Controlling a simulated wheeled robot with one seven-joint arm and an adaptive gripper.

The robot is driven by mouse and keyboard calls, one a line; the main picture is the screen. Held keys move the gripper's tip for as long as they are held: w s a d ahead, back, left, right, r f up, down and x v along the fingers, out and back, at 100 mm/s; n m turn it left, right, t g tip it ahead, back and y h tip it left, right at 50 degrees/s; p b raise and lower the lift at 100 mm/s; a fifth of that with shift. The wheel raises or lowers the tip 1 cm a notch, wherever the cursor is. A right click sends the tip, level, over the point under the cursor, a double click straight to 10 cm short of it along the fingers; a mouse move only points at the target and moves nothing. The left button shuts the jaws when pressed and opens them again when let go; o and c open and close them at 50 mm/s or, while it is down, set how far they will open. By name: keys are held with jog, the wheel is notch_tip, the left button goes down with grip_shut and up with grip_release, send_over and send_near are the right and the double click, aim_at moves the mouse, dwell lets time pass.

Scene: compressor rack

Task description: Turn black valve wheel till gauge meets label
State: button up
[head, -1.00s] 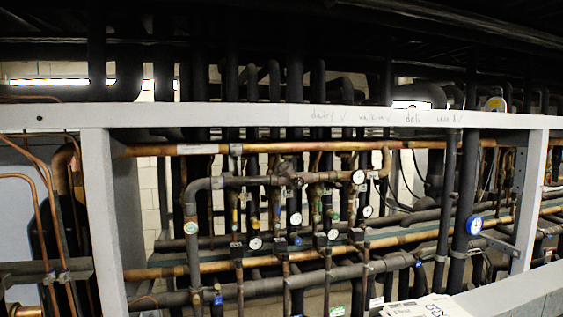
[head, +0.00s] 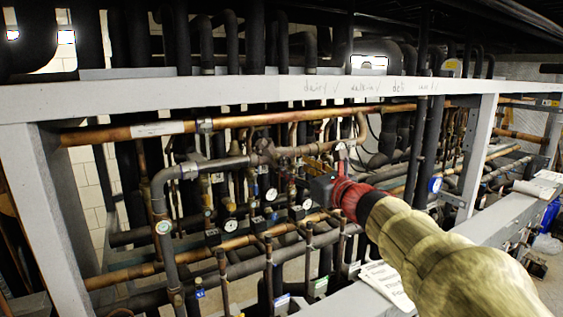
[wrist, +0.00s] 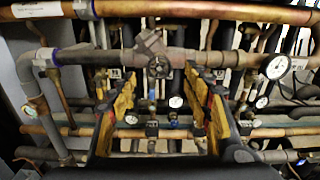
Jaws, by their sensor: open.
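The black valve wheel (wrist: 159,66) is small and round, on a valve body in the grey upper pipe, near the middle of the wrist view. My gripper (wrist: 158,88) is open and empty, its yellow-and-black fingers to the left and right below the wheel. In the wrist view the wheel shows between and beyond the fingertips, apparently untouched. In the head view my gripper (head: 322,187) reaches into the rack and partly hides the pipes. A white dial gauge (wrist: 277,67) is at the right of the wrist view; its reading is too small to tell. I cannot tell which label is meant.
A copper pipe (wrist: 200,11) crosses above the wheel and another copper pipe (wrist: 80,131) crosses below it. Several smaller gauges sit among the pipes. The grey frame beam (head: 200,92) crosses above the arm. Papers (head: 386,284) lie on the front ledge.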

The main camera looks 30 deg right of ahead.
aim_at(285, 163)
jog(key=w, duration=0.3)
jog(key=w+p, duration=0.1)
jog(key=w, duration=0.3)
jog(key=shift+w+a+f, duration=0.1)
jog(key=shift+a, duration=0.1)
jog(key=shift+c, duration=0.6)
jog(key=c, duration=1)
jog(key=shift+f+n+b, duration=0.1)
jog(key=shift+n+b, duration=0.2)
jog(key=shift+b, duration=0.2)
jog(key=shift+c, duration=0.2)
